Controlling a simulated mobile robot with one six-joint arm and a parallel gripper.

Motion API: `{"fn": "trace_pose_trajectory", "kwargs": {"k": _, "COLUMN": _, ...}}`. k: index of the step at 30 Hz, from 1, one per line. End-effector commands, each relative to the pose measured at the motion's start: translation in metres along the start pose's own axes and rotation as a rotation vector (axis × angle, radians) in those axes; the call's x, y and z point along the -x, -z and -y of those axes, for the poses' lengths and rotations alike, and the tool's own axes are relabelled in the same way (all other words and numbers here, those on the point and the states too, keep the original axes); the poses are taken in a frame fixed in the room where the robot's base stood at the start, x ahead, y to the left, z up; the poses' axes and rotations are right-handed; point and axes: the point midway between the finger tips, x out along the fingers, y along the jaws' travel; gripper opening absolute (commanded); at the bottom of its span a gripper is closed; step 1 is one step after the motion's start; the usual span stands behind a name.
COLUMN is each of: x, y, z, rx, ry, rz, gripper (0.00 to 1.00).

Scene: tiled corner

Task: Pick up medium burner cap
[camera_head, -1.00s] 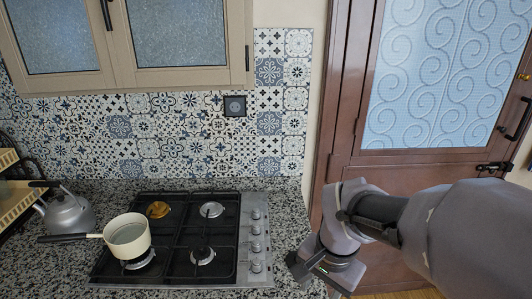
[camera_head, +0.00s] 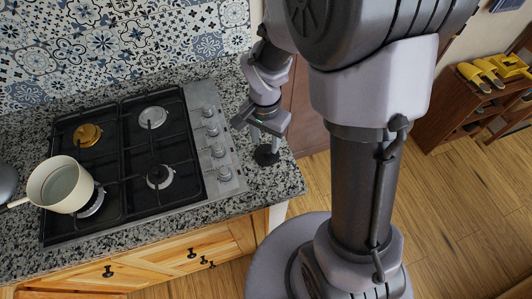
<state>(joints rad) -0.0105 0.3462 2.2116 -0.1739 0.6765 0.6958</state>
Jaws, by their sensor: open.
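A dark round disc (camera_head: 266,155), which looks like the burner cap, lies on the speckled counter just right of the stove (camera_head: 130,165). My gripper (camera_head: 265,138) points down right above it, with its fingers open. The fingers hide part of the disc, and I cannot tell whether they touch it. The back left burner (camera_head: 87,135) shows a bare brass-coloured top. The back right burner (camera_head: 153,117) and front right burner (camera_head: 159,176) look silver.
A cream pot (camera_head: 60,185) sits over the front left burner. Stove knobs (camera_head: 218,150) line the stove's right side, close to my gripper. The counter (camera_head: 285,178) ends just right of the disc. A wooden shelf with yellow items (camera_head: 485,75) stands far right.

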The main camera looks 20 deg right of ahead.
Motion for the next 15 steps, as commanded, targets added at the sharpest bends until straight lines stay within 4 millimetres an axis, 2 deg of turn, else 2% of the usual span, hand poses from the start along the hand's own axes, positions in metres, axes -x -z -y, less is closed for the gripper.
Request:
{"fn": "trace_pose_trajectory", "kwargs": {"k": 3, "x": -0.03, "y": 0.001, "z": -0.004, "rx": -0.001, "ry": -0.004, "rz": 0.003, "gripper": 0.45}}
{"fn": "trace_pose_trajectory", "kwargs": {"k": 6, "x": -0.044, "y": 0.001, "z": -0.003, "rx": 0.001, "ry": -0.002, "rz": 0.002, "gripper": 0.45}}
{"fn": "trace_pose_trajectory", "kwargs": {"k": 14, "x": -0.047, "y": 0.001, "z": -0.003, "rx": 0.001, "ry": -0.001, "rz": 0.001, "gripper": 0.45}}
{"fn": "trace_pose_trajectory", "kwargs": {"k": 15, "x": -0.047, "y": 0.001, "z": -0.003, "rx": 0.001, "ry": -0.001, "rz": 0.001, "gripper": 0.39}}
